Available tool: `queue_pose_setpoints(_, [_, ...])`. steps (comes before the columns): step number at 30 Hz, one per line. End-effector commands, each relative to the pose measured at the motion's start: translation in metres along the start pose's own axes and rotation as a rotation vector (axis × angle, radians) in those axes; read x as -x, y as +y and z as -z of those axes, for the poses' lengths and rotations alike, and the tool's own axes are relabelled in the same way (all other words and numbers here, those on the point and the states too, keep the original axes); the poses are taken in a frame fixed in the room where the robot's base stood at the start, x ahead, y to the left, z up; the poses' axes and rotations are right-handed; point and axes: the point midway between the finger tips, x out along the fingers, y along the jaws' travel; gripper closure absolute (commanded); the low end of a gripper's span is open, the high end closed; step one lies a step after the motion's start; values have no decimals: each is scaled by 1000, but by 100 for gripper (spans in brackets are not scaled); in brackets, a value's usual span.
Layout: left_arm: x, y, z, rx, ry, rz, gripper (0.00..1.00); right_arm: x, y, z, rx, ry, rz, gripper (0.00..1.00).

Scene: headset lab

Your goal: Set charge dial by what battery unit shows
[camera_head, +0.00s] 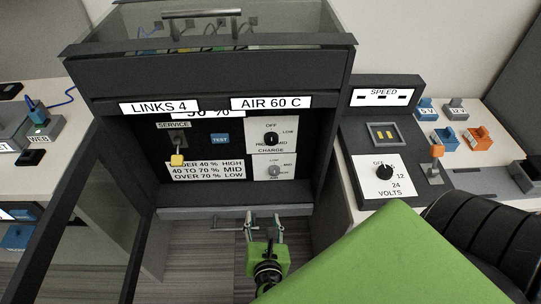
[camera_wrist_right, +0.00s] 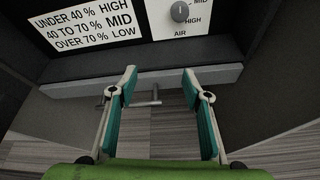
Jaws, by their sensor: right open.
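The battery unit (camera_head: 212,92) is a dark cabinet with its front open. Signs read LINKS 4 (camera_head: 159,107) and AIR 60 C (camera_head: 271,103). Behind them a percent readout (camera_head: 208,114) is partly covered; it looks like 50 %, but its first digit is unsure. The charge dial (camera_head: 271,139) is a black knob on a white plate; its pointer is too small to read. A rule card (camera_head: 207,171) says under 40 % HIGH, 40 to 70 % MID, over 70 % LOW. My right gripper (camera_head: 264,218) is open and empty, below and apart from the dials. My left gripper is out of view.
A grey air dial (camera_head: 274,171) sits below the charge dial; it also shows in the wrist view (camera_wrist_right: 180,11). A yellow-tipped service lever (camera_head: 177,160) and blue TEST button (camera_head: 220,139) are to the left. A ledge (camera_head: 200,213) runs along the cabinet's bottom front.

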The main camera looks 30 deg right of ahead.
Motion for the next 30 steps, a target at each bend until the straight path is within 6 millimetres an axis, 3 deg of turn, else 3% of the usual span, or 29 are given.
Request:
queue_pose_setpoints(4, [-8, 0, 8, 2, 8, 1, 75, 19, 10, -78, 254, -235, 31, 56])
queue_pose_setpoints(6, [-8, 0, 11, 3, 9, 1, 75, 29, 12, -106, 334, -308, 59, 56])
queue_pose_setpoints(9, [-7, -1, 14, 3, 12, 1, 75, 39, 12, -130, 405, -373, 93, 56])
queue_pose_setpoints(12, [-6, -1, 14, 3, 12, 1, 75, 41, 12, -142, 434, -399, 108, 56])
queue_pose_setpoints(16, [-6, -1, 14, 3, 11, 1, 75, 28, 12, -151, 439, -405, 110, 56])
queue_pose_setpoints(30, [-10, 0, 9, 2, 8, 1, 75, -60, 11, -188, 438, -404, 108, 56])
